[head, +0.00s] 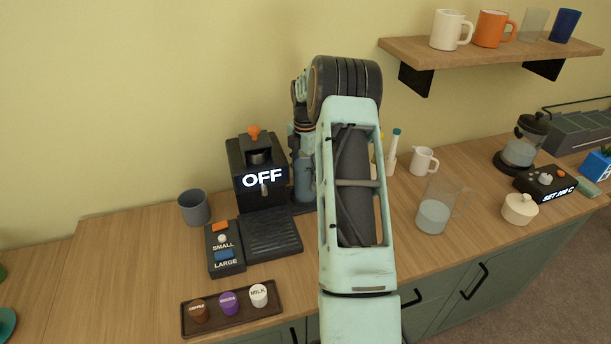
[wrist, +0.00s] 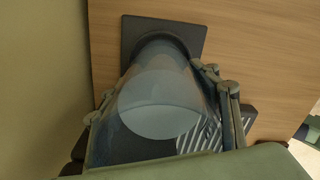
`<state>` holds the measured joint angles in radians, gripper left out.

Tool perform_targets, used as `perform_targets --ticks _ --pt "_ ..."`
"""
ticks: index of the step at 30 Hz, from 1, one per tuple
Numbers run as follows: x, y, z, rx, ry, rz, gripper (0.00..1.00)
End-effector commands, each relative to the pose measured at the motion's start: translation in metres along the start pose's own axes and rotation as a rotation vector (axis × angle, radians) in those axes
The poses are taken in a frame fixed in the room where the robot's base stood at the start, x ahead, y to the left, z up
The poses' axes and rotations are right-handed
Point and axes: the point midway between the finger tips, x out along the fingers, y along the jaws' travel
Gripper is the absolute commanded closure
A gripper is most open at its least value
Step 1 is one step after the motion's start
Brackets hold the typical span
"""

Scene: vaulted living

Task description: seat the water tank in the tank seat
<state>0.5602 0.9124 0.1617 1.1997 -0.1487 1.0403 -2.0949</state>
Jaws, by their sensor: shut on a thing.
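The water tank (wrist: 160,95) is a clear, bluish vessel with water in it. In the wrist view my gripper (wrist: 155,100) is shut on it, with a finger on either side. The tank's far end is over the dark square tank seat (wrist: 195,30), inside its outline; I cannot tell whether it is fully down in it. In the head view the tank (head: 304,182) shows as a blue shape just right of the coffee machine (head: 262,205), which reads OFF. My arm hides most of the gripper and seat there.
A grey cup (head: 194,207) stands left of the machine. The SMALL/LARGE button panel (head: 225,248) and a tray (head: 232,316) of several capsules are in front. A clear jug of water (head: 433,212) stands right of my arm. A mug shelf (head: 490,52) is above right.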

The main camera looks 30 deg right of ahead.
Motion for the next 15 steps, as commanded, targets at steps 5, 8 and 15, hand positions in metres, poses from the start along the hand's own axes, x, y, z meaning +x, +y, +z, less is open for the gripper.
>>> perform_targets --ticks 5,8,15 --pt "0.0017 -0.0002 0.0000 0.000 0.000 0.000 0.37" --pt "0.0017 -0.0003 0.0000 0.000 0.000 0.000 0.26" --pt "0.0015 -0.0003 0.0000 0.000 0.000 0.000 0.24"
